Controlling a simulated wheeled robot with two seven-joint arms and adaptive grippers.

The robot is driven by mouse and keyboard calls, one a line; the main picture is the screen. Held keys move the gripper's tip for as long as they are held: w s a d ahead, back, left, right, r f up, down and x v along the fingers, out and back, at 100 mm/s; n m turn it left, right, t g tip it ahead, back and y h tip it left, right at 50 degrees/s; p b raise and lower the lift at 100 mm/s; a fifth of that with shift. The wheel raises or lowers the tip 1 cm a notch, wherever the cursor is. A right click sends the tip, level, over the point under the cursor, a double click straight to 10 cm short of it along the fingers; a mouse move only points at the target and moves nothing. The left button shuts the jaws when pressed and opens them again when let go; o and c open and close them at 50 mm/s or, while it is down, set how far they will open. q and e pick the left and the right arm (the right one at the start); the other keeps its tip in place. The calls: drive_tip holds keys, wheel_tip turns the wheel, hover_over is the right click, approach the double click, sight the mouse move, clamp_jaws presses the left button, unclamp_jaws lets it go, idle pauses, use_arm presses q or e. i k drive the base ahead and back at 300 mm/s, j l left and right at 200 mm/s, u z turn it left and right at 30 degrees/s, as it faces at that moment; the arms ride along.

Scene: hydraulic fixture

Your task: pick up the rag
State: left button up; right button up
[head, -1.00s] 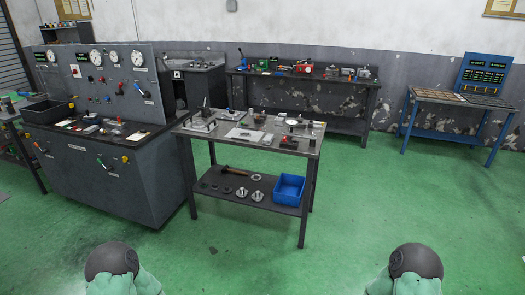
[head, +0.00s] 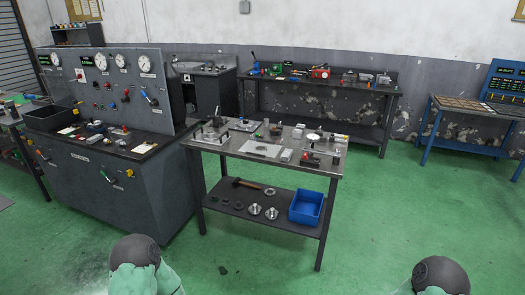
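I cannot make out a rag for certain in the head view. A flat pale square (head: 260,149) lies on the centre worktable (head: 225,149), but it is too small to tell whether it is cloth, paper or a plate. Small pale pieces also lie on the console's ledge (head: 147,147) at the left. Neither gripper shows; only rounded parts of my two arms appear at the bottom edge, low and well in front of the worktable.
The gauge console (head: 110,195) stands left of the worktable. A blue bin (head: 306,207) and a hammer (head: 250,184) lie on its lower shelf. A back bench (head: 330,83) and a blue desk (head: 470,105) stand behind. Green floor (head: 420,200) is clear at right.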

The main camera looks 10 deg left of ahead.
sight(287, 155)
drive_tip(key=i+j, duration=0.25)
drive_tip(key=i, duration=0.2)
drive_tip(key=i+j, duration=0.25)
drive_tip(key=i, duration=0.2)
drive_tip(key=i+j, duration=0.2)
drive_tip(key=i, duration=0.25)
